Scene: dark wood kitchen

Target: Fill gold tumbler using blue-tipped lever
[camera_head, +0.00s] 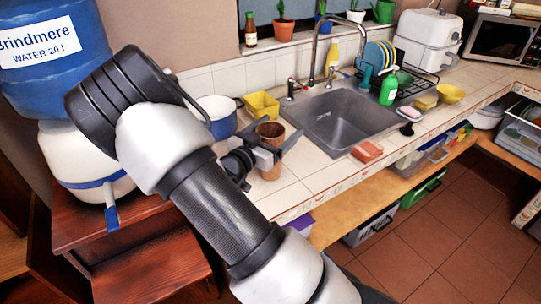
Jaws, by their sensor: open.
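A brownish-gold tumbler (271,173) stands upright on the tiled counter, left of the sink. My gripper (278,148) is at the tumbler, with its dark fingers across the middle of it. The jaws are open, and I cannot tell whether a finger touches the tumbler. The fingers hide the tumbler's middle; its rim and lower part show. The water dispenser (85,160) has a white body under a blue bottle and stands on a dark wooden stand at the left. Its blue-tipped lever (112,217) hangs at the dispenser's lower front.
A blue-and-white pot (218,117) and a yellow container (262,105) stand close behind the tumbler. The sink (345,118) is to the right. A red sponge-like block (367,152) lies near the counter's front edge. A lower wooden step (150,272) is below the dispenser.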

